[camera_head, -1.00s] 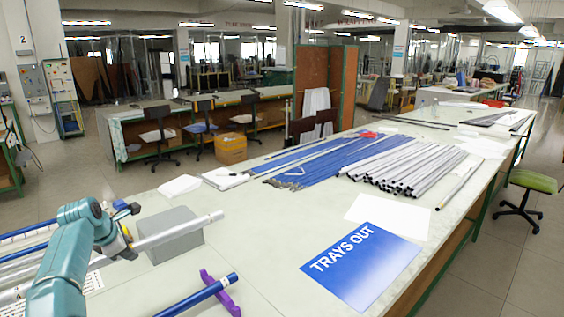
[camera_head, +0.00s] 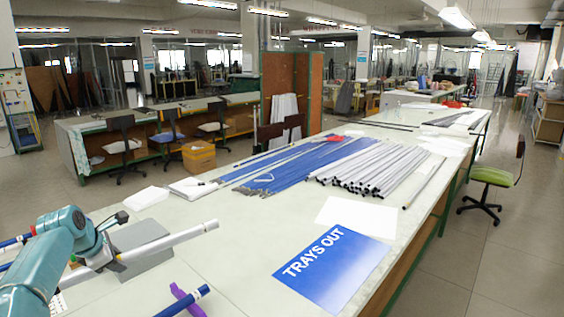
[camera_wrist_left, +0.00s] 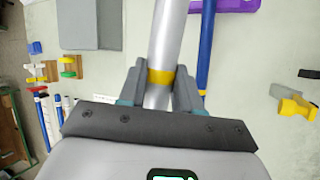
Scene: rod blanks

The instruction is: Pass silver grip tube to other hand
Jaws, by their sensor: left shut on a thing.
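The silver tube (camera_head: 180,240) is held up at a slant over the grey block (camera_head: 140,238), its free end pointing right in the head view. My left gripper (camera_head: 112,262) is shut on it. In the left wrist view the tube (camera_wrist_left: 168,30) runs away between the fingers (camera_wrist_left: 160,78), with a yellow band at the grip. My right gripper is in neither view.
A blue tube (camera_head: 186,302) lies over a purple holder (camera_head: 178,291) at the near edge. A blue TRAYS OUT sign (camera_head: 333,268) lies to the right. Blue and grey tubes (camera_head: 368,168) are spread farther back.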

